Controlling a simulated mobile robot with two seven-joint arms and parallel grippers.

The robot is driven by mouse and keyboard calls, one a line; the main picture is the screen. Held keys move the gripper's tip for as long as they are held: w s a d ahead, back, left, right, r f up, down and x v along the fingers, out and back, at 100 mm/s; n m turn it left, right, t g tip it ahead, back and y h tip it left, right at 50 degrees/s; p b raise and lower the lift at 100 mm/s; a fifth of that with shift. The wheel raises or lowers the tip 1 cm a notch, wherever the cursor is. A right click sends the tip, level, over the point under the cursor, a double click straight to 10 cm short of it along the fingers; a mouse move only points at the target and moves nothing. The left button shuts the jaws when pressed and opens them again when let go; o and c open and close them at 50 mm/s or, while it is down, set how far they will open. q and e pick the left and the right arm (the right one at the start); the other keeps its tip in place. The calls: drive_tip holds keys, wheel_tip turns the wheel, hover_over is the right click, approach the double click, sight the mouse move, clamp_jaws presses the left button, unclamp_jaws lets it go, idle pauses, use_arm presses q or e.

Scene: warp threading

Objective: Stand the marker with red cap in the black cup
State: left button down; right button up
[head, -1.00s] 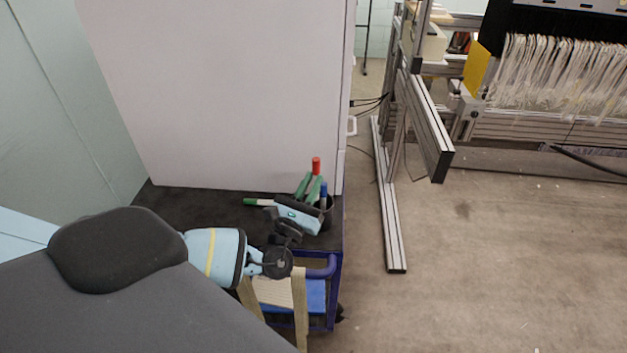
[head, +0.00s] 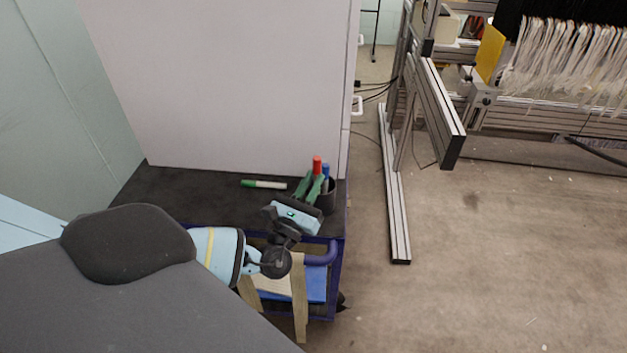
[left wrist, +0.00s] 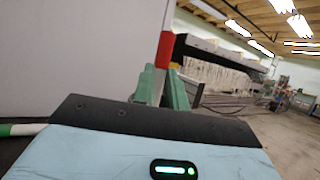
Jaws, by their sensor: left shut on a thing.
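The marker with red cap (head: 317,166) stands roughly upright in my left gripper (head: 315,187), whose green fingers are shut on it. The red cap shows above the fingers in the left wrist view (left wrist: 165,50). The black cup (head: 328,199) stands near the right edge of the dark cart top, and a blue-capped marker (head: 325,169) stands in it. My left fingers are just left of and in front of the cup and hide part of it. The held marker's lower end is hidden, so I cannot tell whether it is inside the cup. My right gripper is not in view.
A white marker with green cap (head: 263,184) lies on the dark cart top (head: 190,195), left of the cup. A tall white panel (head: 230,80) rises behind. The loom's metal frame (head: 395,190) stands to the right, with open floor beyond.

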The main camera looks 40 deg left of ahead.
use_arm(q)
drive_tip(key=shift+f, duration=0.15)
drive_tip(key=c, duration=1.3)
unclamp_jaws()
drive_tip(key=shift+c, duration=0.2)
drive_tip(key=b+v, duration=0.1)
drive_tip(key=v, duration=0.5)
drive_tip(key=shift+s+f, duration=0.15)
drive_tip(key=shift+f, duration=0.05)
drive_tip(key=shift+s+d+f, duration=0.15)
drive_tip(key=shift+s, duration=0.55)
